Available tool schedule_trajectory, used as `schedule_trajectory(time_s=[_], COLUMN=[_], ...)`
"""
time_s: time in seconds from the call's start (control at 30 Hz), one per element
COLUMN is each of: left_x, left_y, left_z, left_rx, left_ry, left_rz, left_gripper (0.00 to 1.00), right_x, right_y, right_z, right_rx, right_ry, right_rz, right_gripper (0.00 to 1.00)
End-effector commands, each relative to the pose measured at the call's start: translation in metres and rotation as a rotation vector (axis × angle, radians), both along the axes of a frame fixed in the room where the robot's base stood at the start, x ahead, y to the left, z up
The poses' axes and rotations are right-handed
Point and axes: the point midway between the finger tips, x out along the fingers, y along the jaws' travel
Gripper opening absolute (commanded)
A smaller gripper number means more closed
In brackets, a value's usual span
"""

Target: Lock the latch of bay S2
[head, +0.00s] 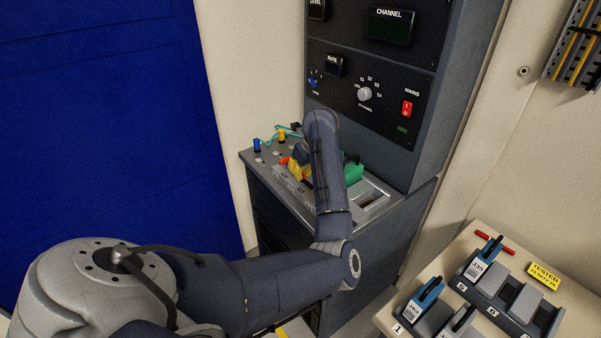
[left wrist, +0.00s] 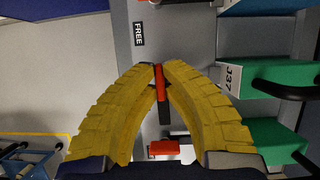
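My left gripper (head: 296,170) reaches down over the sloped deck of the grey console in the head view, partly hidden by my own arm. In the left wrist view its yellow fingers (left wrist: 164,68) are closed in on a narrow red latch lever (left wrist: 161,84), which shows between the tips. A black part continues from the lever. A second red latch piece (left wrist: 164,148) lies nearer the gripper's base. A label "FREE" (left wrist: 138,34) is on the grey deck beyond the tips. I cannot read which bay this latch belongs to. My right gripper is not in view.
The console's control panel (head: 368,95) rises behind. Blue and yellow plugs (head: 257,145) stand at the deck's left. A side table at lower right holds a module rack (head: 490,302).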

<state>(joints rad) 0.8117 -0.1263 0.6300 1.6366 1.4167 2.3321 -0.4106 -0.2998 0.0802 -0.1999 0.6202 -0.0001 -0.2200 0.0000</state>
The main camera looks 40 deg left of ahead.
Motion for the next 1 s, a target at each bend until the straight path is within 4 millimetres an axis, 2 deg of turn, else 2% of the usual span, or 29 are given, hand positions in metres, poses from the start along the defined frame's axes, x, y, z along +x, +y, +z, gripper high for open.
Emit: schedule_trajectory(time_s=[0.37,1.0], left_x=[0.0009,0.0008], left_y=[-0.0008,-0.0002], left_z=[-0.0001,0.0002], left_rx=[-0.002,-0.002], left_ry=[0.001,0.001], left_rz=[0.178,0.784], left_gripper=[0.0,0.0], right_x=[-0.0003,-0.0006], right_y=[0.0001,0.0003], right_z=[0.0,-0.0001], right_rx=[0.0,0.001], right_ry=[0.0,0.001], right_rz=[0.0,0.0], right_gripper=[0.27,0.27])
